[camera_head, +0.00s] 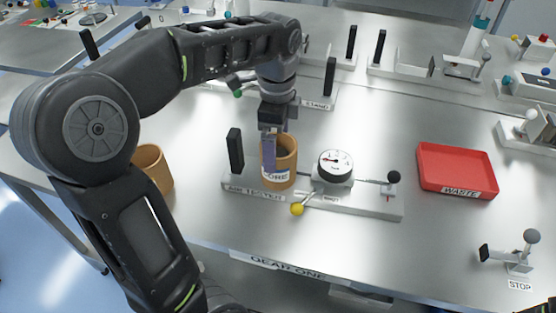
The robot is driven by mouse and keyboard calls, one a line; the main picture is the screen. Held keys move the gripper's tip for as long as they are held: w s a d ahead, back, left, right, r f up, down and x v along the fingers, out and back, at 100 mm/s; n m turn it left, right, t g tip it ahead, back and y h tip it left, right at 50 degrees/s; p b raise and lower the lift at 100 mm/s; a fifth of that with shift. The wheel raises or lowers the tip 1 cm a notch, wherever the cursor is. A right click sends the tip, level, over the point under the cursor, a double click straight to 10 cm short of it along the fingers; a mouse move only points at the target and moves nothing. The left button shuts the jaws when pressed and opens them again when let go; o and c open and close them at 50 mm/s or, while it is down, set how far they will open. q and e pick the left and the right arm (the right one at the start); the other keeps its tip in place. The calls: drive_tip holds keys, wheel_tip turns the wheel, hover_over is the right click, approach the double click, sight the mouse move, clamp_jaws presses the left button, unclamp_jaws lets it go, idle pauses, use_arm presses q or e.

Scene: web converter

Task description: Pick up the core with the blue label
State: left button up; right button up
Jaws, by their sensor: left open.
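A brown, open-topped core (287,173) stands upright on the grey inspection fixture near the middle. It has a white label reading CORE, with a blue-violet strip just above it. My left gripper (269,140) points down at the core's near left rim and is open. Whether its fingers touch the wall is too small to tell. A second brown core (152,170) stands on the table at the left, partly hidden behind my left arm; no label shows on it. My right gripper is not in view.
The fixture (375,208) carries a black upright post (236,151), a round dial gauge (337,163) and a yellow-knobbed lever (297,209). A red WASTE tray (457,151) lies at the right. A STOP lever (521,252) stands front right. The table between fixture and tray is clear.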

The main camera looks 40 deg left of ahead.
use_arm(q)
drive_tip(key=shift+f, duration=1.3)
drive_tip(key=shift+w+d+f+p, duration=0.15)
drive_tip(key=shift+f+p, duration=0.5)
drive_tip(key=shift+f, duration=2)
drive_tip(key=c, duration=1.4)
drive_tip(key=shift+r, duration=0.2)
drive_tip(key=shift+c, duration=0.2)
wheel_tip(320, 180, up, 10)
drive_tip(key=shift+f+b, duration=0.15)
drive_tip(key=shift+b, duration=0.3)
